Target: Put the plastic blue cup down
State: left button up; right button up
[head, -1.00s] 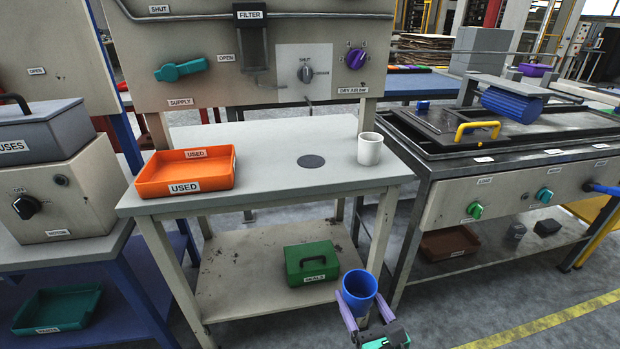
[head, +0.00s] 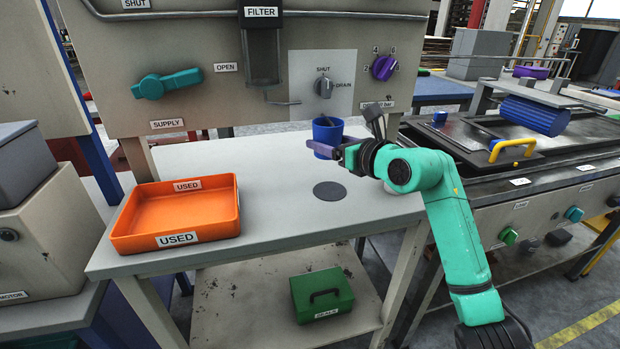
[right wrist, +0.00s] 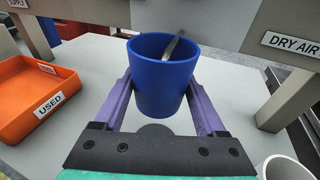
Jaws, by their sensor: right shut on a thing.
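The blue plastic cup (head: 327,133) is upright at the back of the grey table (head: 260,245), in front of the panel. My right gripper (head: 322,148) is shut on it, its purple fingers on either side. The right wrist view shows the cup (right wrist: 160,85) between both fingers (right wrist: 160,92), with a thin metal piece at its mouth; I cannot tell if this is inside. A dark round disc (head: 329,191) lies on the table nearer the front. I cannot tell whether the cup's base touches the table. My left gripper is not in view.
An orange tray (head: 122,232) marked USED stands on the table's left. A white cup (right wrist: 292,168) shows at the right wrist view's lower right corner. The panel with the filter (head: 262,50) rises behind. The table's front middle is clear.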

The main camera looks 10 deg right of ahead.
send_over(331, 192)
jog(key=f, duration=0.4)
jog(key=shift+s+d+f+b, duration=0.1)
jog(key=shift+s+f+b, duration=0.15)
jog(key=shift+b, duration=0.15)
jog(key=f, duration=0.4)
jog(key=shift+w+f+b, duration=0.3)
jog(key=shift+w+b, duration=0.1)
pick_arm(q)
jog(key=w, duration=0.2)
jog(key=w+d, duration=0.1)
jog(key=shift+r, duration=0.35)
pick_arm(e)
jog(key=shift+s+r, duration=0.1)
jog(key=shift+s, duration=0.05)
jog(key=shift+f, duration=0.2)
jog(key=o, duration=1.4)
jog(key=shift+r, duration=0.1)
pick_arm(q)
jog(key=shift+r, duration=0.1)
pick_arm(e)
jog(key=shift+r, duration=0.1)
